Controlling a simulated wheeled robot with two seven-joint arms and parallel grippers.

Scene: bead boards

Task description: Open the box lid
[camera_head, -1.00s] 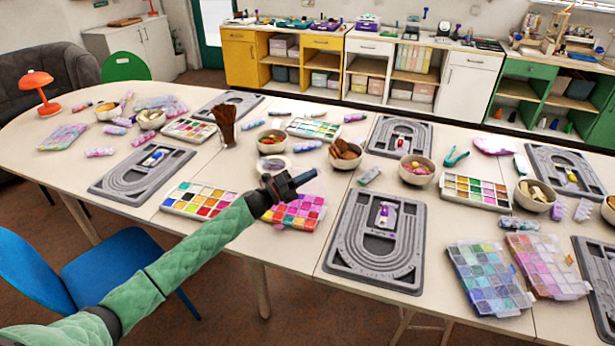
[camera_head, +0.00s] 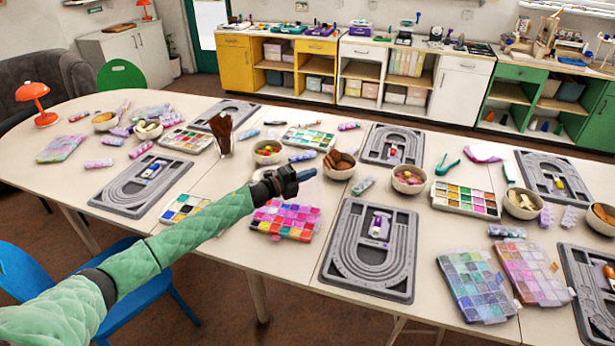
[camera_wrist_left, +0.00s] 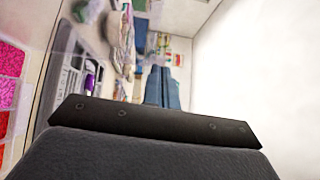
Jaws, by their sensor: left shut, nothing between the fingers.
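A bead box (camera_head: 284,221) with pink, red and purple compartments lies on the table, just below and right of my left forearm in the head view. Its pink and red compartments also show at the left edge of the left wrist view (camera_wrist_left: 10,75). I cannot tell how its clear lid stands. My left gripper (camera_head: 308,175) is above the table, past the box's far edge and apart from it, pointing right. Its blue-grey fingers (camera_wrist_left: 163,88) are together with nothing between them. My right gripper is not in view.
A second bead box (camera_head: 183,209) is partly behind my left arm. A grey bead board (camera_head: 343,268) lies to the right. A bowl of brown pieces (camera_head: 339,172) stands near my fingertips. More bead boxes (camera_head: 477,288) lie at the front right.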

